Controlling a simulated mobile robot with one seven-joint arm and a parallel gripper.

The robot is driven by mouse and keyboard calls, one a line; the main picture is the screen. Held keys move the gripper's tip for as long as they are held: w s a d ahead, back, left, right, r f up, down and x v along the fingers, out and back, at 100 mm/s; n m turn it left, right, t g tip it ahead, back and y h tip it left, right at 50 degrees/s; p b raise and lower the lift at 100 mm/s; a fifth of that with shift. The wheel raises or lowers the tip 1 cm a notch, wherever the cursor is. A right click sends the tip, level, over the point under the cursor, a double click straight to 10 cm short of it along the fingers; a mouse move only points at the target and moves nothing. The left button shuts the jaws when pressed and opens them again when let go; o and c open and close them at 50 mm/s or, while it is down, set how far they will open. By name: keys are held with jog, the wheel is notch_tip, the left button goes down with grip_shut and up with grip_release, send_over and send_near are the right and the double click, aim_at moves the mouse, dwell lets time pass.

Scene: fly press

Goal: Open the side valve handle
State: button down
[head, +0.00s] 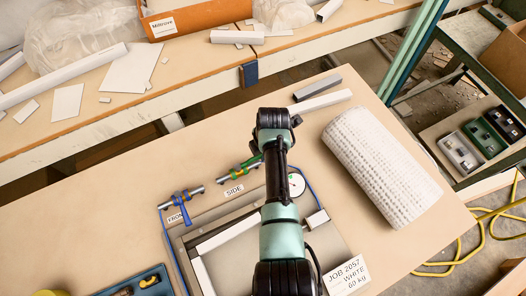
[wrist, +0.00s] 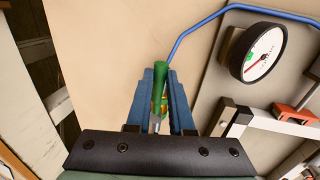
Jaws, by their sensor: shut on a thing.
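The side valve shows in the head view as a grey pipe with a green handle (head: 248,162), beside the SIDE label (head: 234,190). In the wrist view the green handle (wrist: 160,78) stands between the two blue fingers of my gripper (wrist: 161,92), which is shut on it. A yellow-green part and a bit of metal show lower between the fingers. My arm covers the gripper and part of the handle's right end in the head view.
The front valve (head: 182,206) with a blue handle sits to the left. A round gauge (wrist: 264,52) and blue tubing are close on the right in the wrist view. A large white textured roll (head: 382,167) and two bars (head: 320,102) lie right of my arm.

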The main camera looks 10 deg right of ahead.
jog(key=shift+a, duration=0.1)
jog(key=c, duration=0.8)
grip_release()
jog(key=r, duration=0.4)
jog(key=s+r, duration=0.1)
jog(key=r, duration=0.3)
jog(key=s+d+r, duration=0.1)
jog(key=r, duration=0.3)
jog(key=shift+s+r, duration=0.15)
jog(key=shift+r, duration=0.25)
